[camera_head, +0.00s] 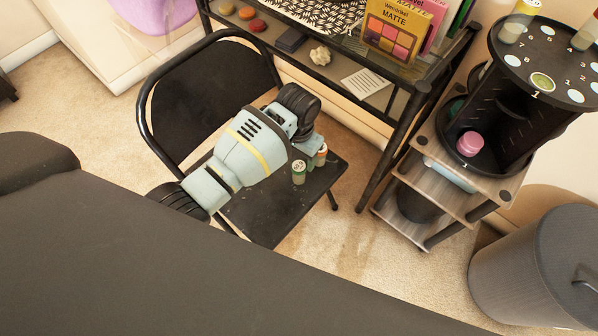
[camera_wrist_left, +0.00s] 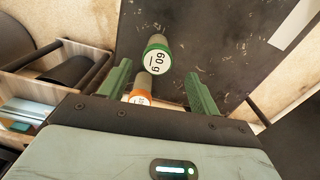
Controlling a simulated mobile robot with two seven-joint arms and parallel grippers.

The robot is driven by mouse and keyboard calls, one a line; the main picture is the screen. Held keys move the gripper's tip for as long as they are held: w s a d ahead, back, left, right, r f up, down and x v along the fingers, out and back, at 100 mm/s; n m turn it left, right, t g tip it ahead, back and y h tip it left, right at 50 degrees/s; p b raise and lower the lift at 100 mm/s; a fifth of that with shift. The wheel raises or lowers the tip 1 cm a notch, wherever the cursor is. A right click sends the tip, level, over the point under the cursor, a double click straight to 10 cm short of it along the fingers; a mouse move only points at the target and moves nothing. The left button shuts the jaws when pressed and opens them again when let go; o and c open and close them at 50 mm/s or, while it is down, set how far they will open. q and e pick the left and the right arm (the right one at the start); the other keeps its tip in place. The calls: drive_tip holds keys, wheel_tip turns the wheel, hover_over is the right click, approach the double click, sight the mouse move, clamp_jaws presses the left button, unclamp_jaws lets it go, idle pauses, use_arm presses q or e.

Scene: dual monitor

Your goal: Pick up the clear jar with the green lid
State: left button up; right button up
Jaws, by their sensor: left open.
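The clear jar with the green lid (camera_head: 299,172) stands on the black seat of the folding chair (camera_head: 262,218). In the left wrist view the jar (camera_wrist_left: 157,60) shows its white label, marked with dark print, on the green lid. My left gripper (camera_head: 309,150) is over the right part of the seat, close beside the jar. In the left wrist view its green fingers (camera_wrist_left: 160,86) are spread apart and hold nothing; the green-lidded jar appears ahead, between the fingers. My right gripper is not in view.
A second jar with an orange lid (camera_wrist_left: 140,97) stands close to the green one, nearer the gripper body in the wrist view. The chair's backrest (camera_head: 205,105) rises at left. A desk (camera_head: 418,72), a shelf cart (camera_head: 425,182) and a grey bin (camera_head: 540,260) stand to the right.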

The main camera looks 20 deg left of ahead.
sight(301, 169)
use_arm(q)
wheel_tip(301, 169, down, 2)
drive_tip(key=shift+s+d+f+b, duration=0.15)
drive_tip(key=shift+f+b, duration=0.5)
drive_tip(key=shift+f, duration=0.7)
drive_tip(key=shift+s+d+f+b, duration=0.1)
drive_tip(key=shift+f+b, duration=0.55)
drive_tip(key=shift+f, duration=0.65)
drive_tip(key=c, duration=1.1)
drive_tip(key=shift+r, duration=0.15)
drive_tip(key=shift+r, duration=0.3)
drive_tip(key=r, duration=0.1)
drive_tip(key=r+p, duration=0.2)
drive_tip(key=shift+s+d, duration=0.3)
drive_tip(key=shift+d, duration=0.1)
drive_tip(key=s+d, duration=0.2)
drive_tip(key=d, duration=0.2)
drive_tip(key=s+d+r+p, duration=0.1)
drive_tip(key=s+d, duration=0.2)
drive_tip(key=d, duration=0.1)
drive_tip(key=s+d+p, duration=0.1)
drive_tip(key=s+d, duration=0.2)
drive_tip(key=d, duration=0.1)
drive_tip(key=shift+s+d+r, duration=0.1)
drive_tip(key=shift+s+r, duration=0.05)
drive_tip(key=shift+s, duration=0.1)
